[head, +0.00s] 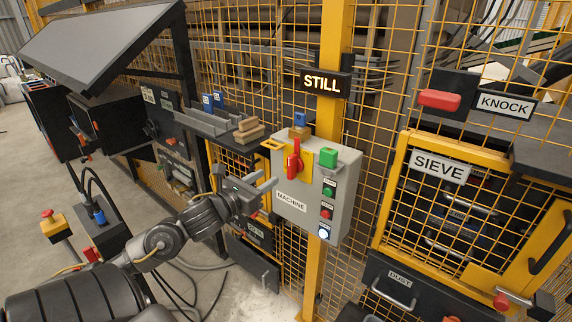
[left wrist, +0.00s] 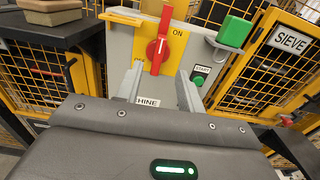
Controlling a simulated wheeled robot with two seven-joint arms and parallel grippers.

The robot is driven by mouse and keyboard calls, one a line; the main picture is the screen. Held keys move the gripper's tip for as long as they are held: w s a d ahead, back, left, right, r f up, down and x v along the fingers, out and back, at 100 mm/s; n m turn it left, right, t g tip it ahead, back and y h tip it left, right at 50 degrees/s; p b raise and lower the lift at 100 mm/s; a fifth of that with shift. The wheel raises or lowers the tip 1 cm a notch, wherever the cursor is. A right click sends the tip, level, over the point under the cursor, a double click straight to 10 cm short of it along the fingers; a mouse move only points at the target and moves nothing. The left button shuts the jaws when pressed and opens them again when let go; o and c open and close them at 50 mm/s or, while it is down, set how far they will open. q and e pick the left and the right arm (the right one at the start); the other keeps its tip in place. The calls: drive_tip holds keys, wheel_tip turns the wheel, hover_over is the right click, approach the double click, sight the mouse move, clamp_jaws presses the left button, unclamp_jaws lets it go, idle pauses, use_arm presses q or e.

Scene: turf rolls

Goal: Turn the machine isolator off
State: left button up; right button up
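The machine isolator is a red rotary handle (head: 293,160) on a yellow plate (head: 303,178), fixed to a grey box (head: 285,213) labelled MACHINE. In the left wrist view the handle (left wrist: 158,44) stands close to upright, its top leaning slightly right, with ON printed at its upper right. Other lettering at the plate's left is partly hidden. My left gripper (head: 262,184) is just left of and in front of the box. In the left wrist view its fingers (left wrist: 160,70) are apart and empty, with the handle beyond the gap, apparently not touched. My right gripper is out of view.
A green block (head: 328,157) sits at the box's upper right, above green, red and lit white buttons (head: 324,232). A lit STILL sign (head: 326,83) hangs above. Yellow mesh fencing surrounds the box. A red KNOCK handle (head: 439,100) and SIEVE door (head: 440,168) are at right.

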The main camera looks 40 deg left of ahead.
sight(289, 163)
use_arm(q)
drive_tip(key=w+p, duration=0.3)
drive_tip(key=w, duration=0.5)
drive_tip(key=shift+w+a+r, duration=0.1)
drive_tip(key=shift+w+r, duration=0.05)
drive_tip(key=shift+w, duration=0.75)
drive_tip(key=shift+c, duration=0.2)
clamp_jaws()
